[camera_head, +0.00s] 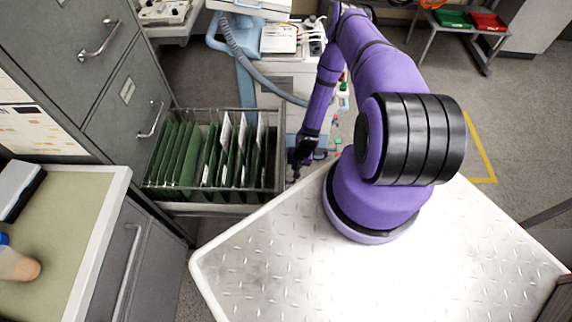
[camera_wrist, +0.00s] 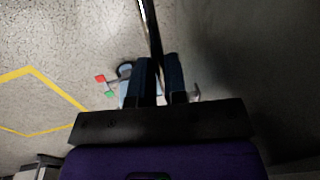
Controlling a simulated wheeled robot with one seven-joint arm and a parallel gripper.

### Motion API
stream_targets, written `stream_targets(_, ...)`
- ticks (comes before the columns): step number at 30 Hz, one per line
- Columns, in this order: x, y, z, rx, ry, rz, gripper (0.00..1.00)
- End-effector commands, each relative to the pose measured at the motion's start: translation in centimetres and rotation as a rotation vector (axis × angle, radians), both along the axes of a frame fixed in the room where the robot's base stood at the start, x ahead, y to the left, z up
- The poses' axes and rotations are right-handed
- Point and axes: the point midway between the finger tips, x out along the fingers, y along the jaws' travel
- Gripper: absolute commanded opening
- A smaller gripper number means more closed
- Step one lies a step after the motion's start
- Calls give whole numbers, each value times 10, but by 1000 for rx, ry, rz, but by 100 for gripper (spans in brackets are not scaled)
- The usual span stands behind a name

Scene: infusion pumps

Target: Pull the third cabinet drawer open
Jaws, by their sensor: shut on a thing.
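The open cabinet drawer (camera_head: 215,196) extends to the right from the grey filing cabinet (camera_head: 75,65) in the head view. It is below two closed drawers with silver handles and holds green hanging files (camera_head: 190,155) with white papers. My gripper (camera_head: 303,158) is at the outer front face of this drawer, pointing down. A thin dark edge runs up from between the fingers. The grip itself is mostly hidden.
A green-topped counter (camera_head: 65,225) with a grey drawer stands at the lower left. A medical cart (camera_head: 285,75) with a hose is behind the open drawer. Green and red bins (camera_head: 453,19) sit on a far table. Speckled floor with yellow tape is free at right.

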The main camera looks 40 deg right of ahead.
Motion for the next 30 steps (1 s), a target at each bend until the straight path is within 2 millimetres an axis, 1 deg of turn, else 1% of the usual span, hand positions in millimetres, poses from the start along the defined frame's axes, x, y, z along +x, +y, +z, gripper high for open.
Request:
stream_targets(1, -4, -6, 0, -2, 0, -3, 0)
stream_targets(3, -7, -11, 0, -3, 1, -2, 0)
stream_targets(8, -13, -18, 0, -3, 0, -1, 0)
stream_targets(22, -15, -20, 0, -3, 0, 0, 0)
stream_targets(23, -15, -20, 0, -3, 0, 0, 15)
stream_targets(24, -15, -20, 0, -3, 0, 0, 24)
stream_targets(26, -14, -20, 0, -3, 0, 0, 38)
stream_targets(30, -14, -20, 0, -1, 0, 0, 38)
